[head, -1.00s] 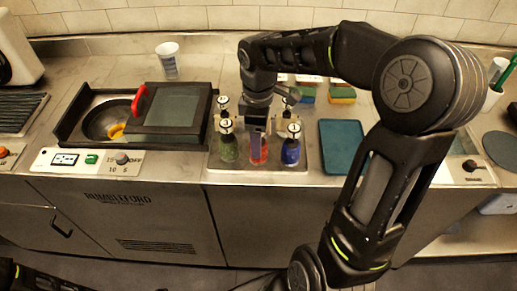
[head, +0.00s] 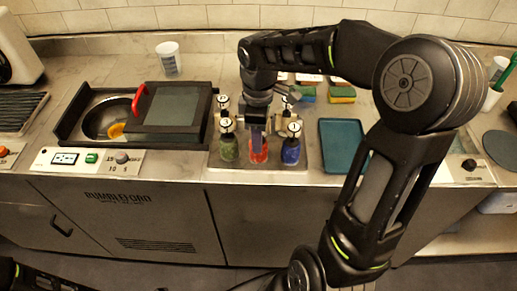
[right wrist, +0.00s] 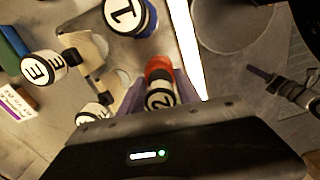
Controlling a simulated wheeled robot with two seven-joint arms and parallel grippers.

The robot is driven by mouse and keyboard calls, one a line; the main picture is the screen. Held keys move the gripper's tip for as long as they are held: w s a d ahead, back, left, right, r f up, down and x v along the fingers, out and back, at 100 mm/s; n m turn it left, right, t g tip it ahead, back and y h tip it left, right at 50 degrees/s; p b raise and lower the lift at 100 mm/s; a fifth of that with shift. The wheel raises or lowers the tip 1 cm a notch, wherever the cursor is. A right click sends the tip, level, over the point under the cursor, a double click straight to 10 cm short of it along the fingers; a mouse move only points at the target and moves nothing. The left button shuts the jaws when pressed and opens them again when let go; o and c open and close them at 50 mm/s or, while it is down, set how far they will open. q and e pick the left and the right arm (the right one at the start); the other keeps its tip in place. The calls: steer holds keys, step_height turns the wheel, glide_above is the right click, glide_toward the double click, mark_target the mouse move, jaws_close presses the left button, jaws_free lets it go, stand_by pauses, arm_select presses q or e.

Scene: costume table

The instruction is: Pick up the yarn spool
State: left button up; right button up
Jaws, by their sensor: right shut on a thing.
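A red yarn spool (head: 259,156) stands in the front row of a metal tray (head: 262,174), between a green spool (head: 228,149) and a blue spool (head: 291,152). My right gripper (head: 257,141) reaches down over it from behind. In the right wrist view the red spool (right wrist: 158,66) has a white cap marked 2 and sits between the purple jaws, which are shut on it. The blue spool (right wrist: 147,22) with a cap marked 1 is beside it. I cannot tell whether the red spool is clear of the tray. My left gripper is out of the head view.
Pale spools with white caps (head: 222,102) stand in the back row, close around the gripper. A teal tray (head: 343,146) lies to the right, sponges (head: 341,95) behind it. A framed lid with a red handle (head: 138,100) and a white cup (head: 168,58) are to the left.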

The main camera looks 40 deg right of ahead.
jaws_close()
stand_by(0.5)
step_height(320, 180, up, 10)
steer(key=shift+r+b, duration=0.1)
steer(key=shift+b, duration=0.45)
stand_by(0.4)
